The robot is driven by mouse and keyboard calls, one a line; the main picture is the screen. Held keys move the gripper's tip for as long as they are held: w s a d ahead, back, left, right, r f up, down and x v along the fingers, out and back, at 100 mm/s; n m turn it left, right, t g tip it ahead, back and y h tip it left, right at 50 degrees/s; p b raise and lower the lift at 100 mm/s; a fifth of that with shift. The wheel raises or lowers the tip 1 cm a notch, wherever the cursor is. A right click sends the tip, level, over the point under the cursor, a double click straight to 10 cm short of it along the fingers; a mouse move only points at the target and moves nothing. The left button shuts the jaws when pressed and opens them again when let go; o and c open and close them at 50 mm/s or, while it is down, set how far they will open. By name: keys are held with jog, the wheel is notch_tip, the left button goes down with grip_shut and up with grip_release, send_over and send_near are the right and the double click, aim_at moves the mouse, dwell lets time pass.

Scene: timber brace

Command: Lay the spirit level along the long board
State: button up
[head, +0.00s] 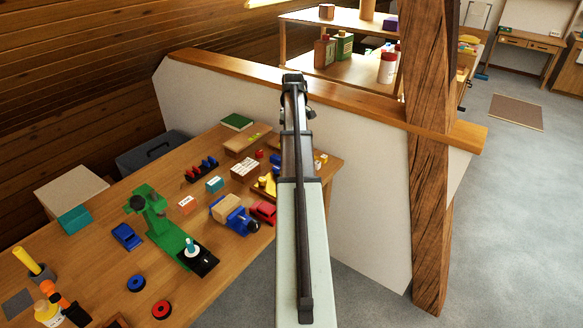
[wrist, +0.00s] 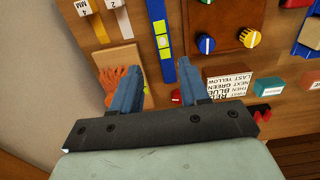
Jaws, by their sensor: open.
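The spirit level is a blue bar with yellow-green windows (wrist: 159,28) in the wrist view. It lies on the wooden table top, running from the top edge down towards my gripper. My gripper (wrist: 160,78) is open, its two blue-grey fingers apart. The level's near end shows between them, closer to the right finger; I cannot tell the height gap. In the head view my arm hides the gripper and most of that area. A long wooden board (head: 350,101) caps the low white wall; I cannot tell whether it is the task's board.
The table (head: 95,245) holds a green device (head: 168,235), a blue vise-like tool (head: 232,213), a red car (head: 263,211) and several blocks. In the wrist view, a knobbed brown box (wrist: 222,18) and a lettered card (wrist: 228,84) lie right of the level. A timber post (head: 428,160) stands right.

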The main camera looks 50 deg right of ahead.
jog(key=f, duration=0.8)
jog(key=shift+w+f, duration=0.1)
jog(key=shift+w, duration=0.25)
jog(key=shift+s+a+f, duration=0.1)
jog(key=shift+f, duration=1.25)
jog(key=shift+s+a+f, duration=0.1)
jog(key=shift+f, duration=1.2)
jog(key=shift+c, duration=0.2)
jog(key=c, duration=0.8)
